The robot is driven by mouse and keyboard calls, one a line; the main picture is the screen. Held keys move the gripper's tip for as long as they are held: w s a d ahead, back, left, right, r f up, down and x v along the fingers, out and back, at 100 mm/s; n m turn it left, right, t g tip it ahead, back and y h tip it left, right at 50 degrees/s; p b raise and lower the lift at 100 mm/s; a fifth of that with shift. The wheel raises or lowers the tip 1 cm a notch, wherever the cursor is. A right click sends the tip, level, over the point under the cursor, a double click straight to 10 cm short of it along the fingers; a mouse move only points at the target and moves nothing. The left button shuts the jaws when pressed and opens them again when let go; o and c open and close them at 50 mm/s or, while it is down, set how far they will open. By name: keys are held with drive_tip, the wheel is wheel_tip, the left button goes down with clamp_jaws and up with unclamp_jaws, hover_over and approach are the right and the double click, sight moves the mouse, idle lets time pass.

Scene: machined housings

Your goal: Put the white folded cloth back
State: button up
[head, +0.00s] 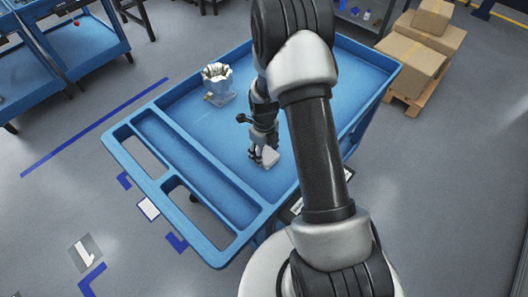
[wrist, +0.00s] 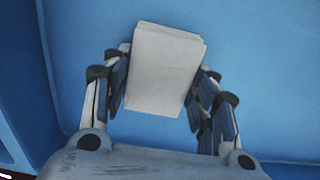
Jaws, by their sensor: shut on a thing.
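The white folded cloth (wrist: 165,65) is a flat, pale rectangle between the two fingers of my gripper (wrist: 160,85) in the wrist view. The fingers are shut on its left and right sides. In the head view the cloth (head: 270,157) shows beside my gripper (head: 259,155), over the blue cart's tray (head: 190,115). I cannot tell whether the cloth touches the tray floor.
A machined metal housing (head: 217,78) stands on the tray's far left part. The cart has a raised rim and a handle end with openings at the lower left. Cardboard boxes (head: 412,65) sit on a pallet at right. The tray floor between housing and gripper is clear.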

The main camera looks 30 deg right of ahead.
drive_tip(key=o, duration=0.6)
drive_tip(key=shift+f, duration=0.15)
drive_tip(key=o, duration=0.4)
drive_tip(key=shift+o, duration=0.2)
